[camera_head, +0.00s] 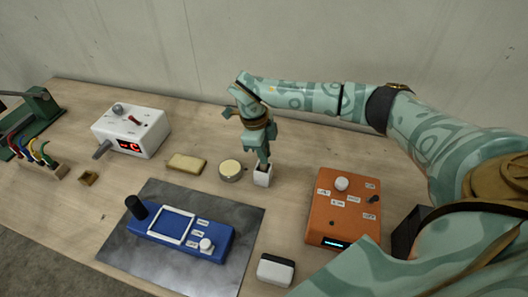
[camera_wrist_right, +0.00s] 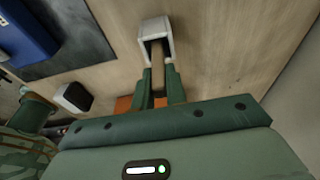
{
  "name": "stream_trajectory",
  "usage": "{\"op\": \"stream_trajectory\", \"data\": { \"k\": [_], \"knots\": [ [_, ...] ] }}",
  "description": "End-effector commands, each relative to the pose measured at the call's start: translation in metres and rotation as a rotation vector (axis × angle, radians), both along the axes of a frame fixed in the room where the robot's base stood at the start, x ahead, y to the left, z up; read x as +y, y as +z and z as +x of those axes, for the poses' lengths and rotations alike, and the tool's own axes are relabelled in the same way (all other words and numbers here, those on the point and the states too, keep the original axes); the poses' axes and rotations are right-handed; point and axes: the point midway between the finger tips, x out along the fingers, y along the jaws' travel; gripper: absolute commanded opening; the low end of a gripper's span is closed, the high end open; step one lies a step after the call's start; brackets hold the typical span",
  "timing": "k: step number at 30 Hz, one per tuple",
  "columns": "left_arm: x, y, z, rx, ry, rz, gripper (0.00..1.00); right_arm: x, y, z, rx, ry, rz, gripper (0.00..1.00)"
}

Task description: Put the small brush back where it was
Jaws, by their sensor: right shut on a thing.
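My right gripper (camera_head: 263,160) points down at the white holder (camera_head: 262,178), a small open box on the wooden table. In the right wrist view my right gripper (camera_wrist_right: 159,72) is shut on the small brush (camera_wrist_right: 158,58), of which only a brown handle shows between the fingers. The handle reaches into the mouth of the white holder (camera_wrist_right: 155,28). The brush's lower end is hidden, so I cannot tell whether it touches the holder's bottom. In the head view the brush is mostly hidden by the fingers. My left gripper is not in view.
A round tin (camera_head: 230,172) stands just left of the holder, and a yellowish block (camera_head: 186,163) lies beyond it. An orange control box (camera_head: 340,215) is to the right. A blue device (camera_head: 180,235) lies on a dark mat (camera_head: 125,250). A black-and-white block (camera_head: 275,270) is in front.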

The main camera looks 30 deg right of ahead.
Motion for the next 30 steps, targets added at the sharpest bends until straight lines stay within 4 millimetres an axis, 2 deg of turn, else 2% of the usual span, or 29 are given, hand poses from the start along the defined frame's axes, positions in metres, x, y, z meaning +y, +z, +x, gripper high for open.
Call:
{"op": "stream_trajectory", "data": {
  "k": [9, 10, 12, 20, 23, 26, 30],
  "knots": [
    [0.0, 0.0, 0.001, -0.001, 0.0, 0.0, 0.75, 0.0, -0.002, 0.001, -0.002, -0.001, 0.0, 0.0],
    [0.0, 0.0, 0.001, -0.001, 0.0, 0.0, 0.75, 0.0, -0.002, 0.0, -0.002, -0.001, 0.001, 0.19],
    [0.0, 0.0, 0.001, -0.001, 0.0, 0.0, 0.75, 0.0, -0.002, 0.001, -0.002, -0.001, 0.0, 0.35],
    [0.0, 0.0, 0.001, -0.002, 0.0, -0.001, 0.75, 0.0, -0.001, 0.001, -0.002, -0.001, 0.0, 0.35],
    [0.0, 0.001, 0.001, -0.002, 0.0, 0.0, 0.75, 0.0, 0.006, 0.002, -0.004, 0.0, 0.001, 0.35],
    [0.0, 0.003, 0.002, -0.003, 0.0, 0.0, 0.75, 0.002, 0.022, 0.005, -0.006, 0.0, 0.0, 0.35],
    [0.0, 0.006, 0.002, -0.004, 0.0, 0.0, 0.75, 0.006, 0.055, 0.01, -0.009, 0.0, -0.001, 0.35]
  ]
}}
